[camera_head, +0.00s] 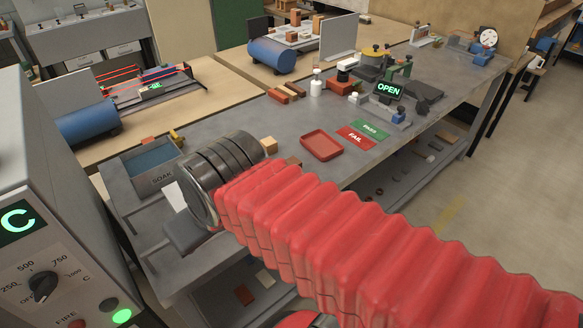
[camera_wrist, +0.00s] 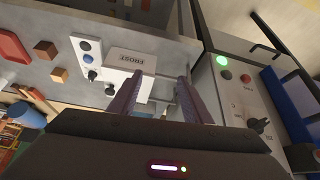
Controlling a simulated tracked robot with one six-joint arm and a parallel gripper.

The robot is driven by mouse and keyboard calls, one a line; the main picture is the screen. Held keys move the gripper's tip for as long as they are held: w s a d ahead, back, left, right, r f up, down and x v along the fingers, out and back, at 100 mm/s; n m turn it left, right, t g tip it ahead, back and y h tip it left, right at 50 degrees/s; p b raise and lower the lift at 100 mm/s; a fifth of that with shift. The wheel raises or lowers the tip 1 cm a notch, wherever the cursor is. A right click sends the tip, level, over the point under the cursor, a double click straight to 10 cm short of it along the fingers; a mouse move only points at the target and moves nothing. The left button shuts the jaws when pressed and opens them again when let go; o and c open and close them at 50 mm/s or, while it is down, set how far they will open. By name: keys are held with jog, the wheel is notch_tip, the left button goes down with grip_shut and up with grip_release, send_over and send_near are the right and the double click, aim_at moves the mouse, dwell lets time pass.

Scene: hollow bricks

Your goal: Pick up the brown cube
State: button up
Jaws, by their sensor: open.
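A small brown cube (camera_wrist: 46,50) sits on the grey surface at the upper left of the wrist view, near a lighter tan cube (camera_wrist: 59,75). In the head view the brown cube (camera_head: 293,161) shows just above my red arm cover, partly hidden, with the tan cube (camera_head: 269,145) to its left. My gripper (camera_wrist: 160,76) is open and empty in the wrist view, its two fingers pointing toward a white panel marked FROST. Both cubes lie well left of the fingers there. In the head view my arm hides the fingers.
A red tray (camera_head: 321,146) lies near the cubes, with red FAIL (camera_head: 356,137) and green PASS (camera_head: 370,129) plates beyond. A grey SOAK tank (camera_head: 151,165) stands left. A box with dials (camera_head: 45,250) fills the left edge.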

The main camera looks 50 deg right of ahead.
jog(key=shift+o, duration=1.4)
jog(key=w+d, duration=0.6)
jog(key=d, duration=0.1)
jog(key=shift+d+r+g, duration=0.15)
jog(key=shift+r+g, duration=0.2)
jog(key=shift+g, duration=0.05)
jog(key=m, duration=0.1)
send_near(293, 162)
notch_tip(293, 162, up, 3)
jog(key=shift+s, duration=0.45)
jog(key=shift+f, duration=0.1)
jog(key=x, duration=0.8)
jog(key=shift+f, duration=0.25)
jog(key=shift+f, duration=0.1)
jog(key=shift+x, duration=2.55)
